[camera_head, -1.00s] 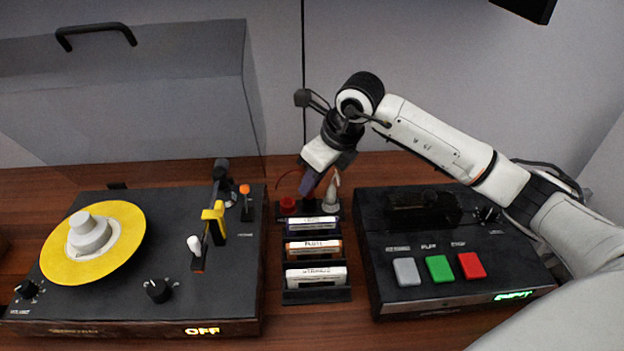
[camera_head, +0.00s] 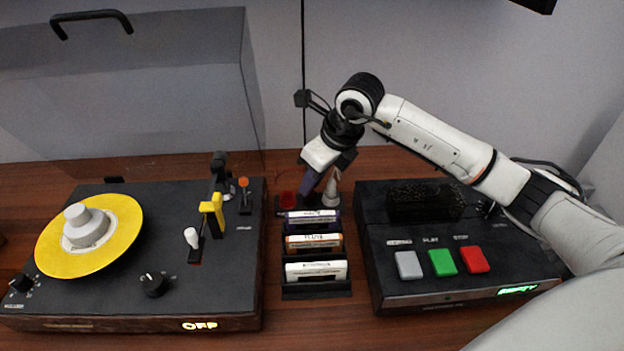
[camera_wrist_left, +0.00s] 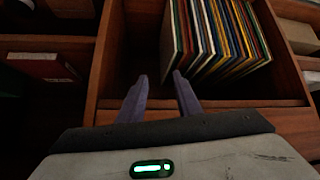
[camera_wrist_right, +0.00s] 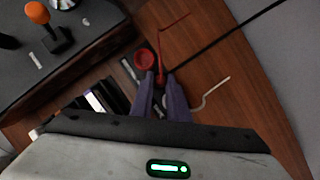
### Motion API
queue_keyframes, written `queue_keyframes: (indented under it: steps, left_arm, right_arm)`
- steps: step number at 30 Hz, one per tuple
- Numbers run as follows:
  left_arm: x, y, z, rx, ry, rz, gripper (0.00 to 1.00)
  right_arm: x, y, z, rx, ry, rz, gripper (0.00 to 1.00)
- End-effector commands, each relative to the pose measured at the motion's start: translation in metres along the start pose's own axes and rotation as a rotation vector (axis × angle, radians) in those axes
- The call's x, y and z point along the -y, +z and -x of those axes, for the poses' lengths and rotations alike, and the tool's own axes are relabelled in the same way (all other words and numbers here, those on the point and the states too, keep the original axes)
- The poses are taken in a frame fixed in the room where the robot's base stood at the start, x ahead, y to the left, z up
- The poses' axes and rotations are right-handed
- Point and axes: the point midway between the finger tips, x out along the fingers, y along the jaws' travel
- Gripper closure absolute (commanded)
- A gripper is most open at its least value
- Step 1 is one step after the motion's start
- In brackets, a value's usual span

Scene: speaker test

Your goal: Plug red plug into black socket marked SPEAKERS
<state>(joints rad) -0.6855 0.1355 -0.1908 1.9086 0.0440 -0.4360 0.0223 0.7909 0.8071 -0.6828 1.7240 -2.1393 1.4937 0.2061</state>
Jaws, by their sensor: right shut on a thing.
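My right gripper (camera_head: 309,186) points down behind the cassette rack, between the turntable and the cassette deck. In the right wrist view its fingertips (camera_wrist_right: 160,80) are shut on a small red plug (camera_wrist_right: 160,74) with a thin red cable. The plug is mostly hidden by the fingers. A red round piece (camera_wrist_right: 146,61) sits on a dark base just left of the fingertips; it also shows in the head view (camera_head: 287,199). I cannot make out a SPEAKERS marking. My left gripper (camera_wrist_left: 161,80) is open and empty, outside the head view.
A turntable (camera_head: 150,215) stands left and a cassette deck (camera_head: 455,235) right. The rack (camera_head: 316,291) holds labelled cassettes. A white plug (camera_head: 331,192) stands close right of my gripper. Below the left gripper, a wooden crate (camera_wrist_left: 270,89) holds records.

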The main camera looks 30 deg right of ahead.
Motion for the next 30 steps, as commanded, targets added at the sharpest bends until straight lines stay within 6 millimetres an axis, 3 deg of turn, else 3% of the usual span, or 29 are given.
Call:
queue_keyframes:
  steps: [9, 10, 13, 20, 23, 30]
  left_arm:
    - [0.0, -0.0005, 0.0001, -0.001, 0.0, 0.0, 0.69]
    - [0.0, -0.0005, 0.0, -0.001, 0.0, 0.0, 0.69]
    - [0.0, -0.0006, 0.0, -0.001, 0.0, 0.0, 0.69]
    - [0.0001, -0.0006, 0.0001, -0.001, 0.0, 0.0, 0.69]
    - [0.0001, -0.0006, 0.0001, -0.001, 0.0, 0.0, 0.69]
    - [0.0001, -0.0007, 0.0001, -0.001, 0.0, 0.0, 0.69]
  right_arm:
    - [0.0001, 0.0001, 0.0003, 0.0, 0.0, 0.0, 1.0]
    - [0.0001, 0.0001, 0.0003, 0.0, 0.0, 0.0, 0.82]
    - [0.0001, 0.0002, 0.0003, 0.0, 0.0, 0.0, 0.65]
    - [0.0, 0.0001, 0.0002, 0.0, 0.0, 0.0, 0.62]
    - [0.0, 0.0001, 0.0002, 0.0, 0.0, 0.0, 0.48]
    - [0.0, 0.0002, 0.0003, 0.0, 0.0, 0.0, 0.48]
